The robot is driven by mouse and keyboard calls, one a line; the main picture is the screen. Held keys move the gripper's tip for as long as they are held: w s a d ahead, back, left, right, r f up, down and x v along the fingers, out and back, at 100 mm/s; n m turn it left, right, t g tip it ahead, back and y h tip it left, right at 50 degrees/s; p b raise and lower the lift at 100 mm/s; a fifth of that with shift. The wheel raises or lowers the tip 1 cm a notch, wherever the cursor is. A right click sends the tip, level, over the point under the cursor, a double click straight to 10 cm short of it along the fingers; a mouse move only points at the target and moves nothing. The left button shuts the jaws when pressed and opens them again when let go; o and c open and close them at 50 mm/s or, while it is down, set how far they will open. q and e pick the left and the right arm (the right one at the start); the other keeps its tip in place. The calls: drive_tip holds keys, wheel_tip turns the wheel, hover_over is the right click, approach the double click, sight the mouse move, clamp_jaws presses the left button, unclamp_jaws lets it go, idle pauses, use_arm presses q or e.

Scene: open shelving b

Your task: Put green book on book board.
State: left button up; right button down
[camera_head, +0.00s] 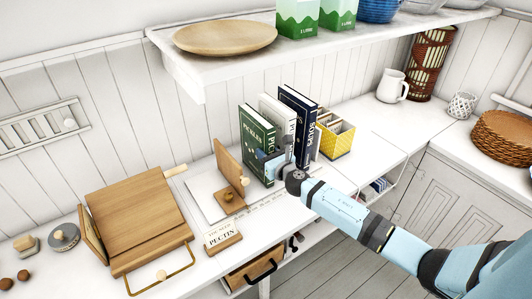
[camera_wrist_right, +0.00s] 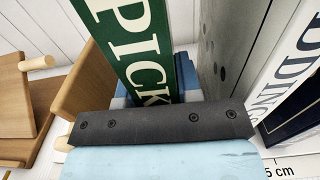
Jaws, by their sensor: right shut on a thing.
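The green book (camera_head: 257,143) stands upright at the left end of a short row of books on the counter, its lettered spine facing me. My right gripper (camera_head: 272,166) is shut on its lower part. In the right wrist view the green book (camera_wrist_right: 138,45) rises between the fingers, its lower end hidden by the gripper's dark edge. I cannot tell whether its base touches the surface. A wooden board with a wire front rail (camera_head: 140,220), which looks like the book board, leans on the counter at the left, empty. My left gripper is not in view.
A white book (camera_head: 288,118) and a navy book (camera_head: 309,125) stand just right of the green one. A wooden bookend (camera_head: 229,166) is close on its left. A pectin box (camera_head: 222,237) lies in front. A shelf (camera_head: 185,68) overhangs behind.

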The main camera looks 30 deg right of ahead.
drive_tip(key=shift+r, duration=0.1)
drive_tip(key=c, duration=0.7)
unclamp_jaws()
